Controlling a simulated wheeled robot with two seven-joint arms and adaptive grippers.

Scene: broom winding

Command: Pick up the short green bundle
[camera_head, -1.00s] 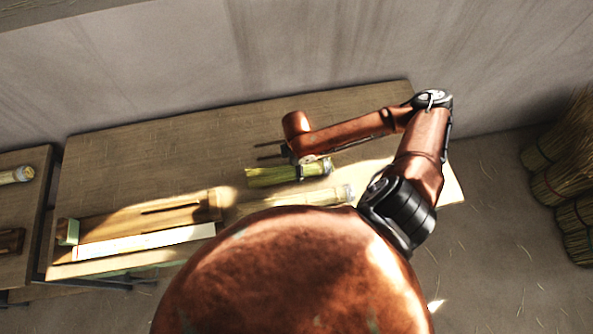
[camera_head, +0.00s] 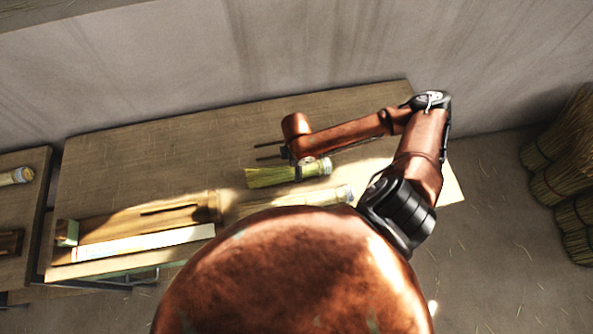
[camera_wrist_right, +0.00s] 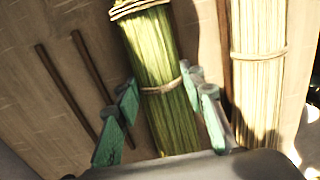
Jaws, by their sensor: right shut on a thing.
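The short green bundle (camera_head: 270,176) is on the wooden table under my right arm, with a pale tie band at its right end. In the right wrist view the green bundle (camera_wrist_right: 152,45) runs between the teal fingers of my right gripper (camera_wrist_right: 163,90), with tie bands near its end and middle. My right gripper (camera_head: 299,167) is shut on this bundle. I cannot tell whether the bundle is clear of the tabletop. My left gripper is not in view.
A paler, longer bundle (camera_head: 325,196) lies close beside the green one and also shows in the wrist view (camera_wrist_right: 258,85). Two thin dark rods (camera_wrist_right: 90,75) lie on the other side. A wooden fixture (camera_head: 150,222) is at left. The table's back left is clear.

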